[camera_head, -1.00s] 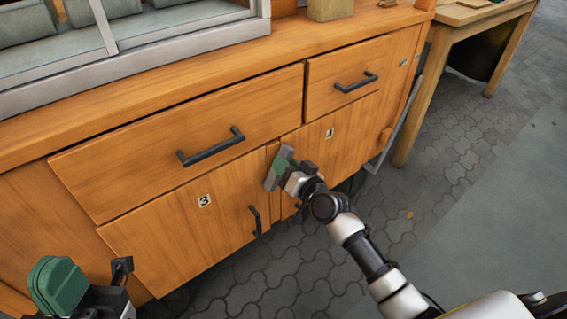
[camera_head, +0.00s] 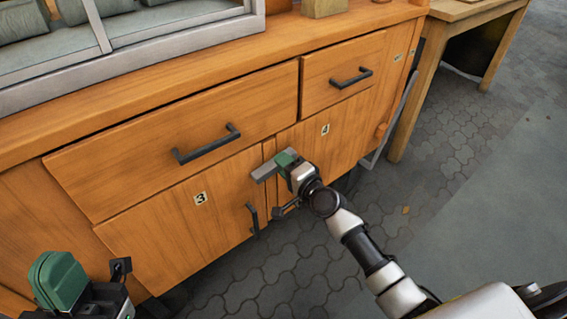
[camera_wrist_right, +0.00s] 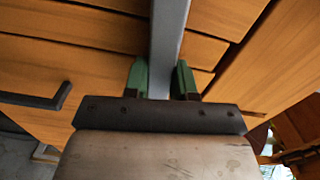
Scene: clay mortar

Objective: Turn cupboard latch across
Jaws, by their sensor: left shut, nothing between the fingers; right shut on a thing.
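The cupboard latch (camera_head: 264,172), a grey bar, lies across the gap between the cupboard door marked 3 (camera_head: 180,225) and the door marked 4 (camera_head: 340,145). My right gripper (camera_head: 287,160) is shut on the latch. In the right wrist view the latch (camera_wrist_right: 169,40) runs between the green fingers of my right gripper (camera_wrist_right: 160,80). My gripper and wrist hide the latch's right part in the head view. My left gripper (camera_head: 60,281), with green fingers, is shut and empty at the lower left, away from the latch.
Two drawers with dark handles (camera_head: 207,145) are above the doors. A dark door handle (camera_head: 253,219) hangs just below the latch. A wooden table (camera_head: 418,95) stands to the right. The paved floor (camera_head: 450,160) in front is clear.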

